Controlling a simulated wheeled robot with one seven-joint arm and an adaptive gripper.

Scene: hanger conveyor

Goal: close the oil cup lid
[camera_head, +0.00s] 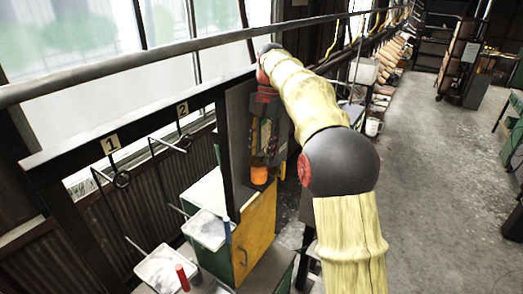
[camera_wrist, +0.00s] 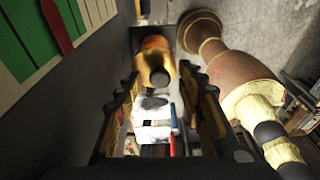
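An orange, rounded cup (camera_wrist: 153,52), which looks like the oil cup, is ahead of my gripper in the wrist view, with a dark round end facing the camera. In the head view the orange cup (camera_head: 259,175) sits against a dark upright panel, just below my gripper (camera_head: 262,152). In the wrist view my gripper (camera_wrist: 165,105) has its two fingers spread apart, with nothing held between them. The cup lies beyond the fingertips, and I cannot tell whether it touches them. I cannot make out the lid or its position.
The dark panel (camera_head: 238,135) stands close beside my gripper. A yellow cabinet (camera_head: 255,235) is below it. Grey trays (camera_head: 160,268) and hooks numbered 1 and 2 are to the left. A long rail (camera_head: 190,46) crosses above. Open floor (camera_head: 425,170) lies to the right.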

